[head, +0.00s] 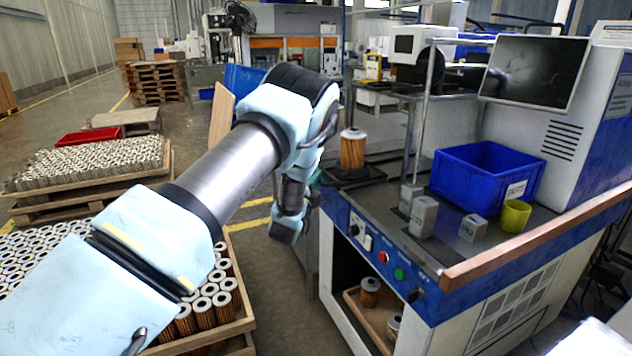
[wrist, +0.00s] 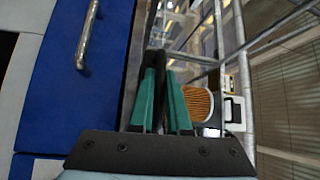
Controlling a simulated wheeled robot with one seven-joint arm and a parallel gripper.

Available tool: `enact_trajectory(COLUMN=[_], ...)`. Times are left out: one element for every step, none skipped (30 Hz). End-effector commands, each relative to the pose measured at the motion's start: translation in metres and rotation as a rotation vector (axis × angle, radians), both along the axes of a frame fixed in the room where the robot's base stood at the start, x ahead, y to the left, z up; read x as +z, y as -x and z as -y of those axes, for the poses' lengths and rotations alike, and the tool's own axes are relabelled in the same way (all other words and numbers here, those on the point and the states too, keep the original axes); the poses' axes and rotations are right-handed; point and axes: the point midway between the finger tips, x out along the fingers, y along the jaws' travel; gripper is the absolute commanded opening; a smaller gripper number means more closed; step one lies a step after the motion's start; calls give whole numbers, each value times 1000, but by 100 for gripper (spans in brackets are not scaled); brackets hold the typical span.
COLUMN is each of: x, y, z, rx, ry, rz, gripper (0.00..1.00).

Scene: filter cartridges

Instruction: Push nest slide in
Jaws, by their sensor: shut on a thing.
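The nest slide (head: 349,174) is a dark plate at the left end of the bench, in the head view. A filter cartridge with orange pleats and a white top (head: 352,148) stands upright on it. The cartridge also shows in the wrist view (wrist: 197,103), beyond the right finger. My gripper (wrist: 162,62) has green fingers shut on a narrow dark part between them, which looks like the slide's handle. How far the slide is out cannot be told.
The bench (head: 385,195) carries a blue bin (head: 487,180), grey blocks (head: 423,217) and a yellow cup (head: 515,215). Buttons sit on its blue front. A crate of cartridges (head: 237,325) is at the lower left.

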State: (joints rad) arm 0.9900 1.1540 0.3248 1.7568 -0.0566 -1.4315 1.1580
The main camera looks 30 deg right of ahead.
Motion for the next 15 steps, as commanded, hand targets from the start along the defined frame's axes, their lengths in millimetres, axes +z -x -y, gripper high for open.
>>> enact_trajectory(x=[-4, -4, -4, -4, -4, -3, -3, -2, -1, -1, -1, 0, 0, 0, 0], y=[1, 2, 2, 2, 2, 3, 3, 3, 3, 3, 3, 3, 3, 3, 3], z=[10, 16, 23, 27, 31, 36, 38, 40, 41, 41, 41, 41, 41, 41, 41], rx=[-4, -3, -4, -5, -4, -4, -3, -2, -1, -1, -1, -1, 0, 0, 0], ry=[4, 4, 5, 4, 4, 4, 4, 3, 3, 2, 2, 2, 1, 1, 1], rz=[3, 3, 4, 3, 3, 3, 1, 0, 0, -1, -1, -1, -1, -1, -1], gripper=[0, 0, 0, 0, 0, 0, 0, 0, 0, 0, 0, 0, 0, 0, 0])
